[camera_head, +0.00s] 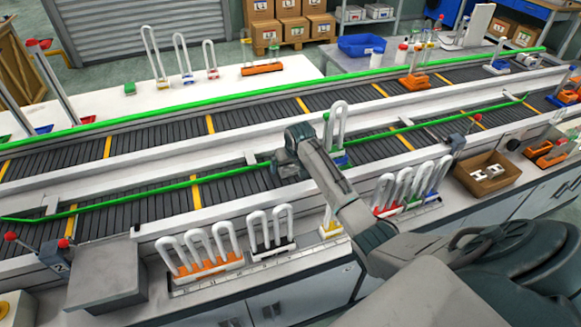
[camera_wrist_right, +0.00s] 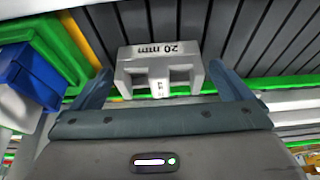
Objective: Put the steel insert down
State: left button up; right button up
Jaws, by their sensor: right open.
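The steel insert (camera_wrist_right: 165,58) is a pale grey H-shaped block marked "20 mm". In the right wrist view it lies between the two spread fingers of my right gripper, with gaps visible at its sides. Dark conveyor slats show behind it; whether it rests on them I cannot tell. In the head view my right gripper (camera_head: 283,168) is low over the near conveyor (camera_head: 225,187), and the insert is hidden there. My left gripper is not in view.
A looped tube stands in a green and blue holder (camera_head: 341,159) close to my right gripper. A cardboard box (camera_head: 503,178) with pale inserts sits on the right bench. Racks of loops (camera_head: 210,264) line the near bench. Green rails (camera_head: 130,199) edge the conveyors.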

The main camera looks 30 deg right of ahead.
jog(key=shift+c, duration=0.5)
jog(key=c, duration=1.3)
jog(key=shift+o, duration=0.2)
jog(key=shift+w+r, duration=0.1)
